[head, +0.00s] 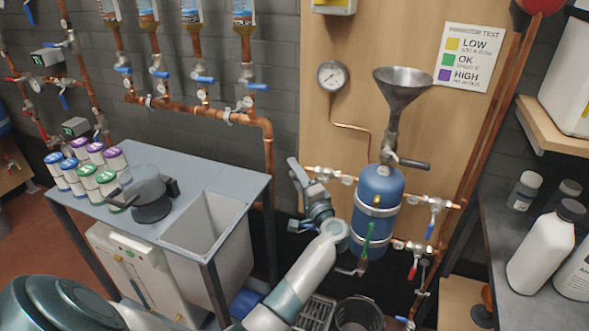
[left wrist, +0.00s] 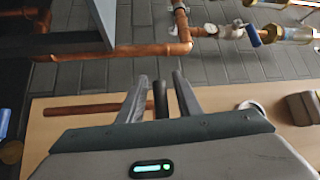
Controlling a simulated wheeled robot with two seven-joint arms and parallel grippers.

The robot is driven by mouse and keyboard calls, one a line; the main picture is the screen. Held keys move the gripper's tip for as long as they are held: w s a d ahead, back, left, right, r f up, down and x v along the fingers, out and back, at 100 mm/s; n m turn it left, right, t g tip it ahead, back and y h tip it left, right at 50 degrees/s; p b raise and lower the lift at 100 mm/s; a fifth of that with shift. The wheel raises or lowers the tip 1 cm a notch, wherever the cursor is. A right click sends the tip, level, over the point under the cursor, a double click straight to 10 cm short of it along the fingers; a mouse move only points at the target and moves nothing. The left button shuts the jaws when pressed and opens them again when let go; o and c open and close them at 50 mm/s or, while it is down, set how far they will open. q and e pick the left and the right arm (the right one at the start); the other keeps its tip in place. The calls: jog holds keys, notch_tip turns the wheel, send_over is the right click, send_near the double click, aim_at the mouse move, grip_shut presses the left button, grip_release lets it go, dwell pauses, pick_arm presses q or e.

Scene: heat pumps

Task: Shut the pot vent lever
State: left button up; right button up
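The pot (head: 377,205) is a blue upright cylinder on the wooden board, with a grey funnel (head: 402,85) above it. A dark-handled lever (head: 412,163) lies roughly level below the funnel. A green lever (head: 366,241) hangs on the pot's front. I cannot tell which is the vent lever. My left gripper (head: 299,197) is left of the pot, by the left end of its upper pipe. In the left wrist view its two fingers (left wrist: 160,85) stand apart, with a dark bar (left wrist: 160,101) showing between them and gaps on both sides. My right gripper is not in view.
Copper pipes with blue and red valve handles (head: 414,268) flank the pot. A grey table (head: 215,180) with an open basin stands at left, bearing lidded cans (head: 88,160). A shelf with white bottles (head: 545,245) is at right. A bin (head: 358,315) stands below.

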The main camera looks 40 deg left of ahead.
pick_arm(q)
jog(key=shift+w+a, duration=0.2)
jog(key=shift+a, duration=0.1)
grip_shut()
